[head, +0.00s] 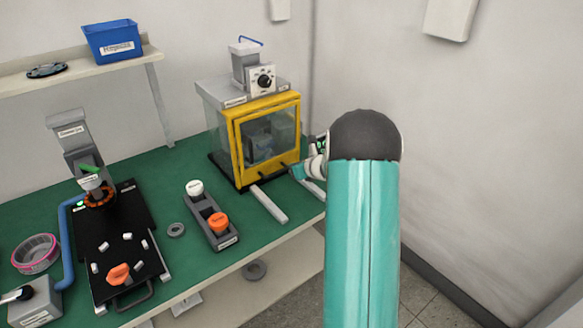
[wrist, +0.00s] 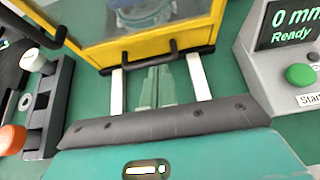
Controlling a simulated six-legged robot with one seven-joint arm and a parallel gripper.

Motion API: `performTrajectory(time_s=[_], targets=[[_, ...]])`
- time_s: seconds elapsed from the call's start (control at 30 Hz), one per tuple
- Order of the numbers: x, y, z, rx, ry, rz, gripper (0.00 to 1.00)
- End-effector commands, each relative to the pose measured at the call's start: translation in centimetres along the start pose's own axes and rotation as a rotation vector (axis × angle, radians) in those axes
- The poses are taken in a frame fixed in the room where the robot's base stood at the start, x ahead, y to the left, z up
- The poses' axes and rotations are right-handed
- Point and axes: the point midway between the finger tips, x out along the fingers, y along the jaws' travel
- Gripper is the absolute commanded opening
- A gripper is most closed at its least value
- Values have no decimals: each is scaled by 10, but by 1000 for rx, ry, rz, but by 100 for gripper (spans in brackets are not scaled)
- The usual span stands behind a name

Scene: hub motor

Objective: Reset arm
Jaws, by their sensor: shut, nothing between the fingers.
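My arm is a teal link with a dark rounded joint that fills the right middle of the head view. My gripper (head: 298,172) is at the front right of the yellow-framed machine (head: 236,150), partly hidden behind my arm. In the wrist view my gripper (wrist: 158,72) shows two pale green fingers close together, shut and empty. They point toward the black handle of the yellow door frame (wrist: 150,45), between two white rails (wrist: 117,92). I cannot tell whether they touch anything.
A grey box with a "Ready" display and green button (wrist: 300,75) stands right in the wrist view. A blue bin (head: 112,40) is on the shelf.

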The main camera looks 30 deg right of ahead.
Motion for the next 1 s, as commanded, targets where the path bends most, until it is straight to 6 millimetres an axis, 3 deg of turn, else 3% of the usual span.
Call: performTrajectory(time_s=[0.27,0.37,0.47,0.7,0.87,1.0], targets=[[1,1,3,-7,0,4,0],[-4,14,14,-63,-1,26,0],[-17,48,37,-207,-1,85,0],[-80,167,87,-755,-5,292,0],[-133,237,96,-1132,-17,422,0],[-183,287,90,-1460,-30,525,0]])
